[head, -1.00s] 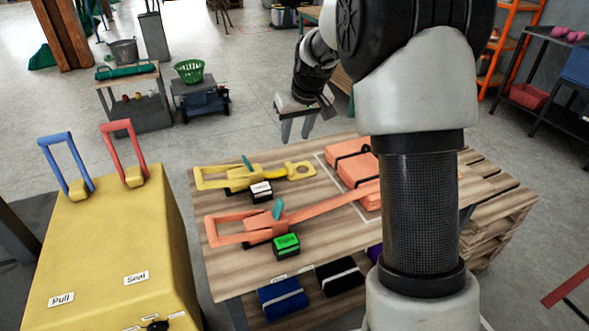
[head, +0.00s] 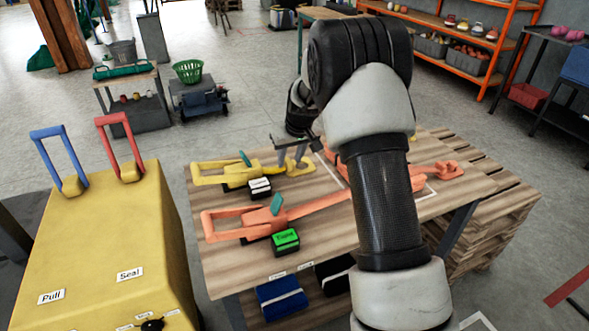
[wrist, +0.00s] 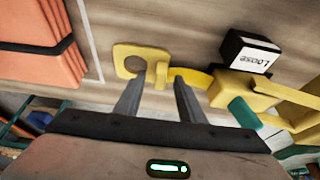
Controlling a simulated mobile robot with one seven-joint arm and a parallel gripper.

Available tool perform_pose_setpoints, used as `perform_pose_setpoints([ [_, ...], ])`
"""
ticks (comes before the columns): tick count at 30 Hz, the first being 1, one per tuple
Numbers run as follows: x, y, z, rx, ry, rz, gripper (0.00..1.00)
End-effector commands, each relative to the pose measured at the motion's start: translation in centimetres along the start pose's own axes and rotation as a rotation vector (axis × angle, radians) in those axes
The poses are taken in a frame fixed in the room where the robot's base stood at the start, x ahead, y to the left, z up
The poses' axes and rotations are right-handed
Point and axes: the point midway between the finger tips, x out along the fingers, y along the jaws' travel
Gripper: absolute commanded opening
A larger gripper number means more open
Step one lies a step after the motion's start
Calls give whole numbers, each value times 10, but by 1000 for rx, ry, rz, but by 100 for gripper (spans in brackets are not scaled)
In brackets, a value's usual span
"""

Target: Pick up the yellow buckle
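A yellow buckle assembly lies on the wooden table. Its ratchet body (head: 240,175) with a teal lever and a handle loop is at the left, and a short strap leads right to a flat end plate with a round hole (head: 303,169). In the wrist view the holed plate (wrist: 121,54) is just beyond my fingertips, and the ratchet body (wrist: 240,84) is at the right. My gripper (head: 290,164) is open and empty, pointing down by the plate and strap. In the wrist view its fingers (wrist: 160,80) are apart. I cannot tell whether they touch the yellow parts.
A black box with a white "Loose" label (wrist: 248,52) stands beside the yellow ratchet. A green-topped box (head: 285,241) stands by an orange buckle and strap (head: 255,226) nearer the front. An orange bundle (wrist: 37,38) lies near the plate. A yellow cabinet (head: 110,235) stands left.

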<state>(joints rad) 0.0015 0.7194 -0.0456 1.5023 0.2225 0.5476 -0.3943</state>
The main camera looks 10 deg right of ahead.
Motion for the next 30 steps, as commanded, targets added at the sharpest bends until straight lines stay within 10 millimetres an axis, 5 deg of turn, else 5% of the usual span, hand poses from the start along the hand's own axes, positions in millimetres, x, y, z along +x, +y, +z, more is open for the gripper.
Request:
perform_pose_setpoints([
  [9, 13, -1, -1, 0, 1, -1, 36],
  [16, 13, -1, -1, 0, 1, -1, 0],
  [25, 11, -1, -2, 0, 2, 0, 0],
  [30, -9, 0, -11, -2, 6, 1, 0],
])
